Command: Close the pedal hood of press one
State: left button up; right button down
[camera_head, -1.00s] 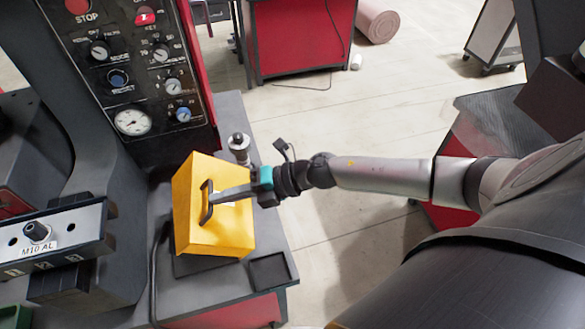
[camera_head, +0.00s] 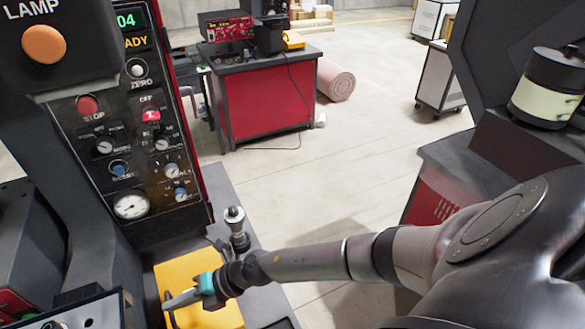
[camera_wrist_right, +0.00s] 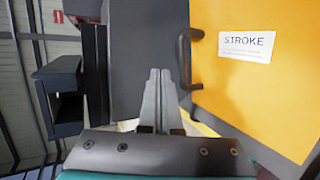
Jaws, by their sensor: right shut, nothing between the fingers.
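The pedal hood (camera_head: 188,272) is a yellow box at the bottom of the head view, beside the dark press; its lower part is cut off. In the right wrist view the yellow face (camera_wrist_right: 275,90) fills the right side, with a white STROKE label and a dark bar handle (camera_wrist_right: 186,55). My right gripper (camera_head: 180,300) is over the hood in the head view, by the handle. In the wrist view its fingers (camera_wrist_right: 158,90) are shut and empty, just left of the handle; I cannot tell whether they touch it. My left gripper is not in view.
The press's control panel (camera_head: 128,150) stands behind the hood. A metal knobbed post (camera_head: 236,228) rises close to my right wrist.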

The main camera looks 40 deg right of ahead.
jog(key=shift+w+a+f, duration=0.15)
jog(key=shift+a+f, duration=0.4)
jog(key=shift+f, duration=0.05)
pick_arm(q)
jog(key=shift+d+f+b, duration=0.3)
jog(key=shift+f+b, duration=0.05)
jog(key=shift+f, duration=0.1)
pick_arm(e)
jog(key=shift+w+a+f, duration=0.15)
jog(key=shift+a+f, duration=0.15)
jog(key=shift+a, duration=0.15)
jog(key=shift+d+r+p, duration=0.1)
jog(key=shift+r+p, duration=0.3)
jog(key=shift+r, duration=0.05)
pick_arm(q)
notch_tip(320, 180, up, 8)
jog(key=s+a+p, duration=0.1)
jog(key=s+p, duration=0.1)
jog(key=p, duration=0.4)
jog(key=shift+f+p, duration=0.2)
jog(key=shift+p, duration=0.2)
pick_arm(e)
jog(key=s+r, duration=0.2)
jog(key=r, duration=0.4)
jog(key=s+d+r, duration=0.1)
jog(key=r, duration=0.5)
jog(key=shift+s+d+r, duration=0.25)
jog(key=shift+s, duration=0.15)
